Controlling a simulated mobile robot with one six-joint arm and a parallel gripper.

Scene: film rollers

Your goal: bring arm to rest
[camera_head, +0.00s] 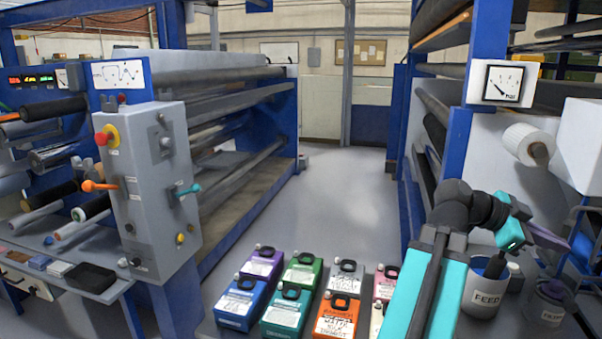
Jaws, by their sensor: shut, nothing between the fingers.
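My arm (436,285) rises from the bottom edge right of centre, with teal and dark grey links. It bends at a dark elbow and reaches to the right. My gripper (556,241) is at its end, pointing right, with its slim dark fingers together and nothing seen between them. In the picture it appears above the grey bucket labelled FEED and a smaller labelled pot. I cannot tell how far above them it is.
Several coloured boxes with labels, such as an orange one (337,317), stand left of my arm. The FEED bucket (484,298) and a smaller pot (546,305) are at right. A grey control box (150,190) stands left. The central floor aisle (345,190) is clear.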

